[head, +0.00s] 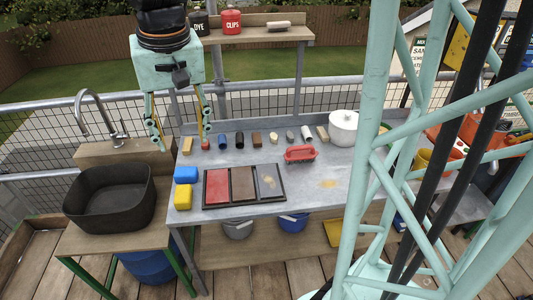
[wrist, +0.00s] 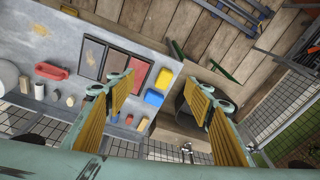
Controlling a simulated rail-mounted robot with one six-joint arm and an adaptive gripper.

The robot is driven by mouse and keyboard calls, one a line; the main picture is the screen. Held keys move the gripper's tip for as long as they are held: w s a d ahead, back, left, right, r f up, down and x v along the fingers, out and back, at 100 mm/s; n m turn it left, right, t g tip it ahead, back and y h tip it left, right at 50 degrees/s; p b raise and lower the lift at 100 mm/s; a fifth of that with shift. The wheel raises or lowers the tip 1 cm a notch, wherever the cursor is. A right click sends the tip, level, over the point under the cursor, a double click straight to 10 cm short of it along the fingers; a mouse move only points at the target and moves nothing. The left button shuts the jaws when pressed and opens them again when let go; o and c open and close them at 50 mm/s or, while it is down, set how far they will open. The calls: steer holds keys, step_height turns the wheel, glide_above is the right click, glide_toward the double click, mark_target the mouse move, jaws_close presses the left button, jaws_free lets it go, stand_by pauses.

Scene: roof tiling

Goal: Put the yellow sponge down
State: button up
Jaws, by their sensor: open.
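The yellow sponge (head: 183,197) rests on the grey worktop at its front left corner. The blue sponge (head: 186,174) lies just behind it, close beside it. The wrist view also shows the yellow sponge (wrist: 164,77) and the blue sponge (wrist: 153,97). My gripper (head: 181,136) is open and empty, with its fingers pointing down. It hangs above the back left of the worktop, well clear of the yellow sponge. In the wrist view, both sponges show between the spread fingers of my gripper (wrist: 160,84).
A tray with red, brown and grey panels (head: 281,187) lies right of the sponges. A red-handled brush (head: 300,153) and a row of small items, including a blue one (head: 222,142), lie behind. A white pot (head: 343,128) stands right. A black basin (head: 110,197) stands left.

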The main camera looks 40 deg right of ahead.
steer(key=s+r+n+t, duration=0.1)
steer(key=s+r, duration=0.3)
steer(key=s, duration=0.9)
steer(key=s+r+n+t, duration=0.1)
steer(key=s+r, duration=0.3)
steer(key=s, duration=0.9)
steer(key=shift+s+r+n, duration=0.3)
steer(key=shift+r+n, duration=0.1)
steer(key=shift+n, duration=0.2)
steer(key=shift+f+b, duration=1.45)
steer(key=shift+b, duration=0.1)
steer(key=shift+o, duration=0.2)
steer(key=o, duration=0.7)
steer(key=shift+o, duration=0.2)
steer(key=shift+w, duration=0.1)
